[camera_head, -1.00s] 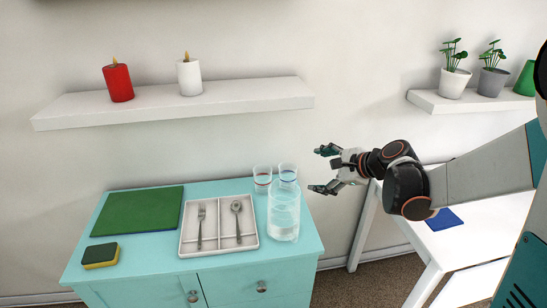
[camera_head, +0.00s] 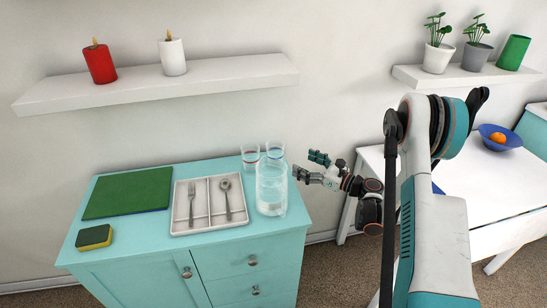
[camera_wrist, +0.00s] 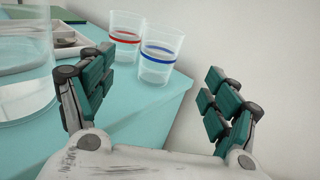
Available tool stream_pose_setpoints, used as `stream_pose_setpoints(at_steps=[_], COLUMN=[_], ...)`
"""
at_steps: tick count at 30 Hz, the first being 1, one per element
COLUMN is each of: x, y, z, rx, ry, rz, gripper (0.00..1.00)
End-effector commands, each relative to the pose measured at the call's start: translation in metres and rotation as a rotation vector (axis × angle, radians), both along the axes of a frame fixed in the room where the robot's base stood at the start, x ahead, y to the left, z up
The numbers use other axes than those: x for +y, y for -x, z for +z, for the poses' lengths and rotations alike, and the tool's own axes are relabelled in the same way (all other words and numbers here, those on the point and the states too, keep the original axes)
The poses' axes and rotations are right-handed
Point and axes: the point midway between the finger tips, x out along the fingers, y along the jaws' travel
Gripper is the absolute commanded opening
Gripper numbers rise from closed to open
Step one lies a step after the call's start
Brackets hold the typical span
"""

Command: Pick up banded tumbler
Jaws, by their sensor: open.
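Two clear banded tumblers stand upright at the back right of the turquoise cabinet (camera_head: 150,240). One tumbler has a red band (camera_head: 250,158); the other tumbler has a blue band (camera_head: 275,151). In the wrist view the red-banded tumbler (camera_wrist: 126,36) is left of the blue-banded tumbler (camera_wrist: 159,52). My gripper (camera_head: 307,166) is open and empty, just right of the tumblers and beyond the cabinet's right edge. In the wrist view my gripper (camera_wrist: 158,90) has its fingers wide apart, with the blue-banded tumbler ahead between them and not touched.
A large clear glass vessel (camera_head: 271,188) stands in front of the tumblers. A white cutlery tray (camera_head: 208,228), green board (camera_head: 127,193) and sponge (camera_head: 94,237) lie on the cabinet top. A wall shelf (camera_head: 160,86) hangs above. A white table (camera_head: 485,190) is at the right.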

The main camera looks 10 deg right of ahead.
Motion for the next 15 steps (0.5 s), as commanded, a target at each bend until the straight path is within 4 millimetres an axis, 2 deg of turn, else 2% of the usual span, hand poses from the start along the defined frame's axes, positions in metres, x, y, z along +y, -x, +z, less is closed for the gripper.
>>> stream_pose_setpoints(at_steps=[15], x=[0.051], y=[-0.059], z=[-0.002], rx=[-0.001], ry=[-0.005], rz=[0.002], gripper=[0.81])
